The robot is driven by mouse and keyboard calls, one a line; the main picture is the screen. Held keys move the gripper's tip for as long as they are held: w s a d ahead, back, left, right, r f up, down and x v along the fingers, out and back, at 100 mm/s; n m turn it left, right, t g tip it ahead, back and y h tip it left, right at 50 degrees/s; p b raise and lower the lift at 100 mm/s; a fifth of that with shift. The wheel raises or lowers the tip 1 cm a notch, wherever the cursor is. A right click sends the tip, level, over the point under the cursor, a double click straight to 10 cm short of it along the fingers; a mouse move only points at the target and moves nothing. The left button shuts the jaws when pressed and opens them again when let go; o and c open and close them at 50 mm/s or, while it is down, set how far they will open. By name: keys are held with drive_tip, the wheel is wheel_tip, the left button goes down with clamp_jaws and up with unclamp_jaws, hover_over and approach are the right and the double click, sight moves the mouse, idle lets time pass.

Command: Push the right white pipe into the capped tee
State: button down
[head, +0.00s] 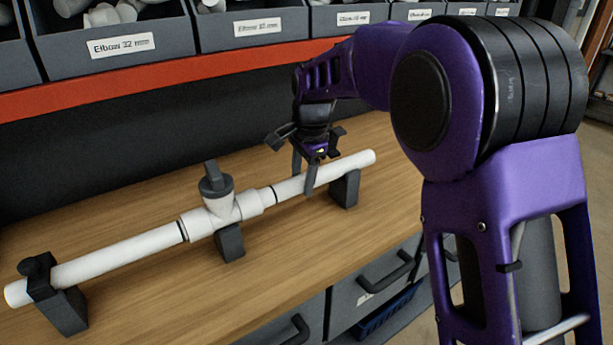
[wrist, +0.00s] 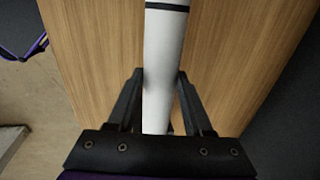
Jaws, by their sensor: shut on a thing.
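The right white pipe (head: 347,162) lies level, with its right part on a dark support block (head: 345,188) and its left end at the right socket of the white tee (head: 222,207). A dark ring shows on the pipe near the socket. A grey cap (head: 215,184) sits on the tee's upward branch. My gripper (head: 305,178) is shut on the right pipe, between the tee and the support. In the wrist view the fingers (wrist: 160,88) flank the pipe (wrist: 163,60), and a black ring crosses it near the top. How deep the pipe sits in the tee is hidden.
The left white pipe (head: 120,255) runs from the tee to a black clamp (head: 42,280). Another dark block (head: 230,243) stands under the tee. Labelled grey bins (head: 120,45) line the shelf behind an orange rail (head: 180,75). The wooden bench (head: 140,305) in front is clear.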

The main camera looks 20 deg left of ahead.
sight(290, 181)
drive_tip(key=shift+s+a, duration=1.05)
drive_tip(key=shift+s, duration=0.2)
drive_tip(key=shift+c, duration=1.6)
unclamp_jaws()
drive_tip(key=shift+s, duration=0.1)
drive_tip(key=shift+r, duration=0.15)
wheel_tip(290, 181, up, 17)
drive_tip(key=s+d+p, duration=0.2)
drive_tip(key=p, duration=0.1)
drive_tip(key=shift+d, duration=0.35)
